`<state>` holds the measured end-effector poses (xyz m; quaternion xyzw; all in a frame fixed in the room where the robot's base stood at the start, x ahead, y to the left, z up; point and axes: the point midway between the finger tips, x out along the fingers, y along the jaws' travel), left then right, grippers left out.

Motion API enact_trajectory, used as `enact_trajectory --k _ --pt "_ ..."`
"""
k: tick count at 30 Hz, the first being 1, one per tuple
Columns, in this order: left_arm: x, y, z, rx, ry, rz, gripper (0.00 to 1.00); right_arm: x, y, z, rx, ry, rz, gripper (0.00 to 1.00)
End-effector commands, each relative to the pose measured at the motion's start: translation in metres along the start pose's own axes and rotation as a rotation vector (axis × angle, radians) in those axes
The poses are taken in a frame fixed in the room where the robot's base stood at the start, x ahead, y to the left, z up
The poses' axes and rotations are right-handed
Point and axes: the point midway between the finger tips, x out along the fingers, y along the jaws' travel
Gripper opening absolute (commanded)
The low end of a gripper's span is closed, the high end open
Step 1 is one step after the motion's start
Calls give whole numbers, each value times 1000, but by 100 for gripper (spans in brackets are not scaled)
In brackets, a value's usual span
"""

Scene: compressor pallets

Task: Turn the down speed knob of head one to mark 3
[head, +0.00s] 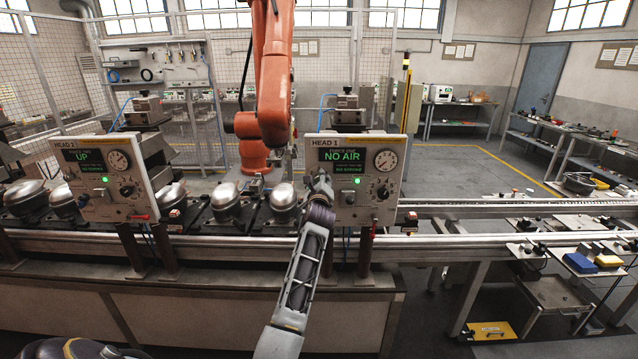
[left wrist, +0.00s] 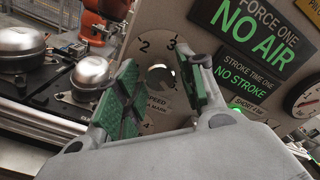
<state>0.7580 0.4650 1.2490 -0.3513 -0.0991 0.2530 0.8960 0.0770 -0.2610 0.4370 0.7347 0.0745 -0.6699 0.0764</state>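A grey control panel (head: 398,200) labelled HEAD 1 shows NO AIR on its screen in the head view. My left gripper (head: 319,180) is at the panel's left side and covers the part behind it. In the left wrist view, a pale round knob (left wrist: 159,76) sits on the panel among the marks 2, 3 and 4, with the word SPEED below it. My left gripper (left wrist: 156,70) is open there, with green-padded fingers on either side of the knob and a gap visible. Its pointer setting is unclear. My right gripper is out of view.
Silver domed compressors (head: 284,196) stand along the conveyor rail (head: 480,240). An orange robot arm (head: 272,90) stands behind. The panel also carries a gauge (head: 385,160) and a black knob (head: 383,192).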

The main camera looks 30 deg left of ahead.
Motion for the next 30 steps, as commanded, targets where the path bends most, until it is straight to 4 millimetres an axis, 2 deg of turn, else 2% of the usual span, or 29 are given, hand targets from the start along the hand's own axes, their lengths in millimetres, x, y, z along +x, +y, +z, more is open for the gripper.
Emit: enact_trajectory --k 1,7,8,20,30 --pt "0 0 0 0 0 0 29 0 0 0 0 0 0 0" --pt "0 0 0 0 0 0 3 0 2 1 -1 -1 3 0" --pt "0 0 0 0 1 0 2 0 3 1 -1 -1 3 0" --pt "0 1 -1 -24 2 1 2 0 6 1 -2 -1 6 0" --pt "0 1 -2 -156 3 2 2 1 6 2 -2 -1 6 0"
